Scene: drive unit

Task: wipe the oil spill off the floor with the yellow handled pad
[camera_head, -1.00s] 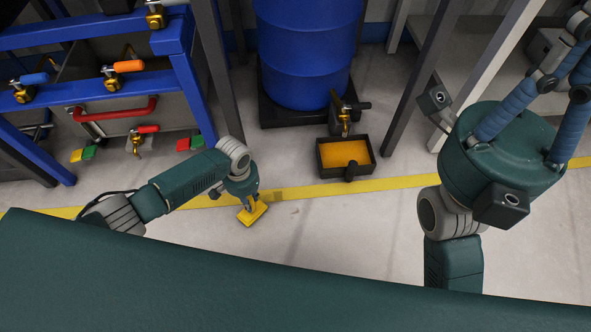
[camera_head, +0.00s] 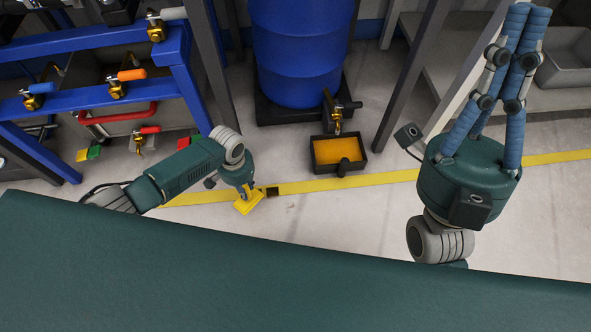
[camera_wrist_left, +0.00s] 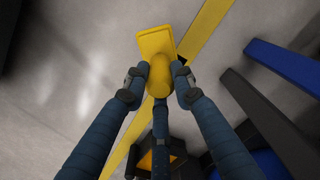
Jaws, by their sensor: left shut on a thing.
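The yellow handled pad (camera_head: 248,204) is at the floor beside the yellow floor line. My left gripper (camera_head: 244,187) is above it. In the left wrist view the blue fingers (camera_wrist_left: 160,78) are shut around the pad's round yellow handle (camera_wrist_left: 159,84), and the flat pad (camera_wrist_left: 156,42) shows beyond. I cannot tell whether the pad touches the floor. A dark patch (camera_head: 272,191) lies on the yellow line just right of the pad; a faint brownish mark (camera_head: 290,208) is nearby. My right gripper (camera_head: 525,12) points up at the right, its tips near the picture edge.
A black tray (camera_head: 339,168) with an orange-yellow surface stands below a tap on the blue drum (camera_head: 299,60). A blue frame (camera_head: 178,60) with several valves is at the left. Grey posts (camera_head: 411,80) stand right of the drum.

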